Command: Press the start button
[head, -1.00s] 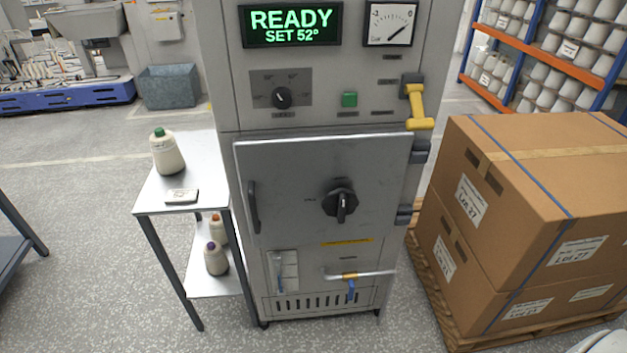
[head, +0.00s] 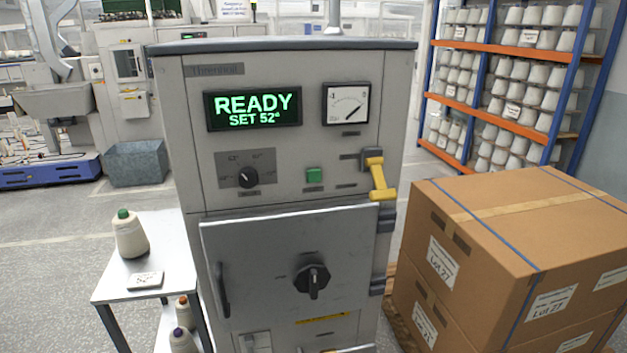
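The grey machine (head: 195,150) stands upright in the middle of the head view. The lit display (head: 253,109) reads READY, SET 52°. The machine door (head: 250,250), with a black rotary handle (head: 312,281), looks shut. A yellow lever (head: 378,180) sits on the right of the panel. Neither of my grippers is in view.
A small side table (head: 115,282) with a cone of yarn (head: 130,235) stands left of the machine. Strapped cardboard boxes (head: 500,235) on a pallet stand close on the right. A shelf rack (head: 510,90) is behind them.

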